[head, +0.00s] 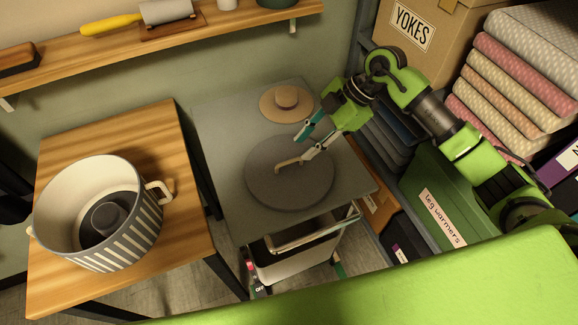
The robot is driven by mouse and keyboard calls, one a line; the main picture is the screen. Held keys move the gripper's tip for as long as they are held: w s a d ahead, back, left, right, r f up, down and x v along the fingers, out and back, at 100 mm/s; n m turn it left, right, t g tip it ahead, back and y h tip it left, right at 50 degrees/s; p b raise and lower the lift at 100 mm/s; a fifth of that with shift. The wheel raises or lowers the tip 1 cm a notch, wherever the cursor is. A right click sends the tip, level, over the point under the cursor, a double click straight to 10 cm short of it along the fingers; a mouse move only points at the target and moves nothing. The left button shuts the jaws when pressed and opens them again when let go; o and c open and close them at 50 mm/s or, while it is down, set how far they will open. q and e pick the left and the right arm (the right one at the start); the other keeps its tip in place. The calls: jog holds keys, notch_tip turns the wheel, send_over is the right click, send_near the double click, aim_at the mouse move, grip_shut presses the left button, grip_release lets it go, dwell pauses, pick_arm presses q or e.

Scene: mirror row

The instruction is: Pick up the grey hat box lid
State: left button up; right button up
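The grey hat box lid (270,188) lies flat on the grey top of a trolley (225,150). It is a round disc with a tan loop handle (287,165) on top. My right gripper (303,145) reaches in from the right, above the lid's far right part. Its two fingers are apart, with one fingertip close to the right end of the handle. I cannot tell whether it touches. The striped hat box (118,238) stands open on the wooden table at left, with a dark hat (108,215) inside. My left gripper is not in view.
A tan hat (286,100) lies on the trolley behind the lid. A wooden shelf (225,20) runs along the wall above. At right, a rack holds a green box (440,195), folded fabrics (515,70) and a cardboard box (425,30).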

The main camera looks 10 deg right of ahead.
aim_at(290, 161)
jog(key=shift+x, duration=0.85)
jog(key=p+x, duration=0.1)
jog(key=x, duration=0.4)
jog(key=shift+p, duration=0.4)
jog(key=shift+a+f, duration=0.1)
jog(key=shift+f, duration=0.05)
grip_shut()
